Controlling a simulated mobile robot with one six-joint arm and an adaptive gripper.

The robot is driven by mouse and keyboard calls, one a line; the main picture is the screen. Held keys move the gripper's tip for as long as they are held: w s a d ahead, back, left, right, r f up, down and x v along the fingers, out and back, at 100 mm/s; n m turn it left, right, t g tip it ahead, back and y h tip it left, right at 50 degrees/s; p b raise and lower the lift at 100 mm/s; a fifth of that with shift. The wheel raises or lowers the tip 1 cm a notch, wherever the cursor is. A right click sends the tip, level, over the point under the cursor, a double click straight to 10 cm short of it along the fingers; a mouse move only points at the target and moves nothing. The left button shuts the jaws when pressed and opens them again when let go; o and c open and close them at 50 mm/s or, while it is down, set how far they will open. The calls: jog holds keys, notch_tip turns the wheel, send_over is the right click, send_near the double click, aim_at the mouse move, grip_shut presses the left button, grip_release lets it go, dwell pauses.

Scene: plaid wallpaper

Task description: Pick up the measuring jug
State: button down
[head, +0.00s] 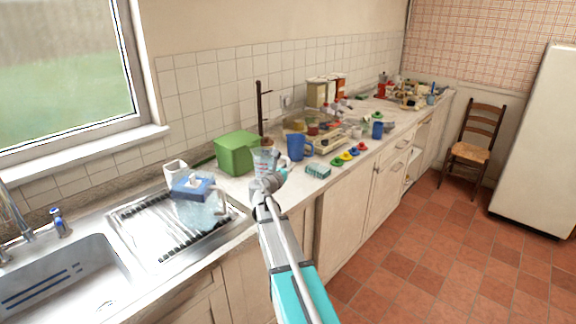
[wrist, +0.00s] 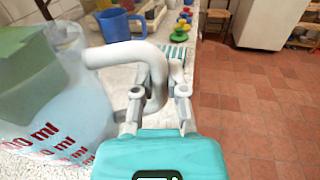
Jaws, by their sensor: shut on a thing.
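The measuring jug (wrist: 50,118) is clear with red ml markings and fills the left of the wrist view. Its pale handle (wrist: 128,54) runs between the fingers of my gripper (wrist: 157,98), which is shut on it. In the head view the jug (head: 264,160) shows in front of the green box, at the end of my arm, and looks upright. My gripper (head: 268,183) hides its lower part there. I cannot tell whether its base touches the counter.
A green box (head: 236,154) stands just behind the jug and a blue mug (head: 299,147) to its right. A teal striped box (head: 318,171) lies near the counter's front edge. Several small items crowd the counter further back.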

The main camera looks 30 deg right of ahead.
jog(key=s+a+r+p, duration=0.3)
jog(key=s, duration=0.5)
jog(key=shift+r, duration=0.4)
jog(key=shift+s+a, duration=0.15)
dwell(0.3)
jog(key=shift+d, duration=0.2)
dwell(0.8)
